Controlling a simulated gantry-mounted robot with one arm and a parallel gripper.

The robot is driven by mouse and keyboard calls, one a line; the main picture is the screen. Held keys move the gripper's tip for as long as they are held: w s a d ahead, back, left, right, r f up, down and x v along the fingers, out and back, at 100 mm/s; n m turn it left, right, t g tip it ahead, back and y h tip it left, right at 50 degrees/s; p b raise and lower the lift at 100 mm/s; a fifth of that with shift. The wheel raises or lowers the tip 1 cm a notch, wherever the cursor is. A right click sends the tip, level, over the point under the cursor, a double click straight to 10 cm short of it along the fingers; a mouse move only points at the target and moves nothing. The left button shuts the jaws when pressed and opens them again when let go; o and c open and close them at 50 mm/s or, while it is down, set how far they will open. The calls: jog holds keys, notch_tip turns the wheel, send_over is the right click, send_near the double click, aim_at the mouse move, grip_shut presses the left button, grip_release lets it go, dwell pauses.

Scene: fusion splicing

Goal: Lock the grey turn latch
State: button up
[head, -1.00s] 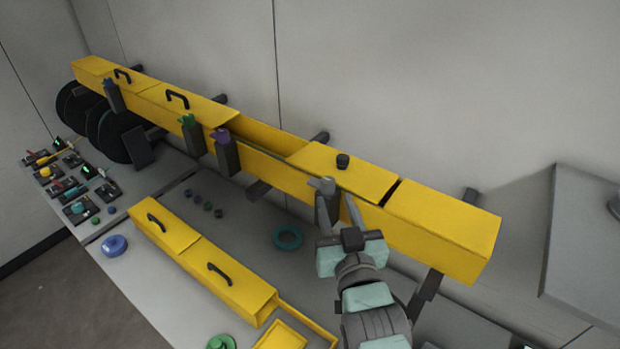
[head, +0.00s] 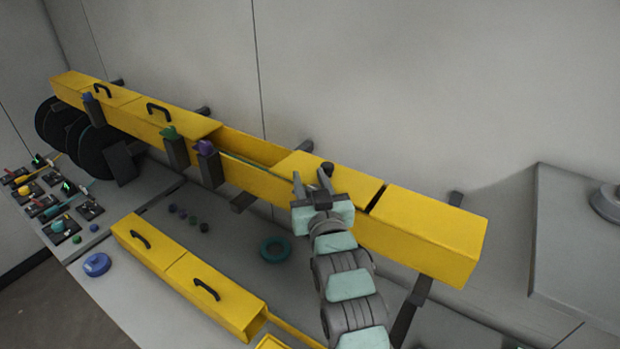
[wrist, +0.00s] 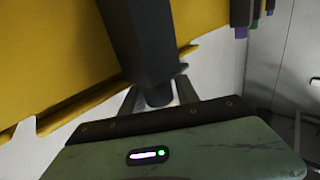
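The grey turn latch is on the front of the long yellow duct (head: 385,232), below its right-hand lid. In the head view my gripper (head: 311,184) hides it, with the two fingers spread apart. In the wrist view a dark grey latch post (wrist: 145,38) runs down against the yellow duct wall (wrist: 55,55). Its rounded lower end (wrist: 158,97) lies between the two fingers of my gripper (wrist: 158,92). Narrow gaps seem to show beside it, and I cannot tell whether either finger touches it. The latch's turn angle is not clear.
A black knob (head: 327,169) stands on the lid just behind my gripper. Purple (head: 204,148), green (head: 169,132) and blue (head: 88,97) latches stand along the duct to the left. A teal ring (head: 275,250) lies on the table below. A shorter yellow duct (head: 190,277) lies in front.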

jog(key=shift+c, duration=0.5)
grip_shut()
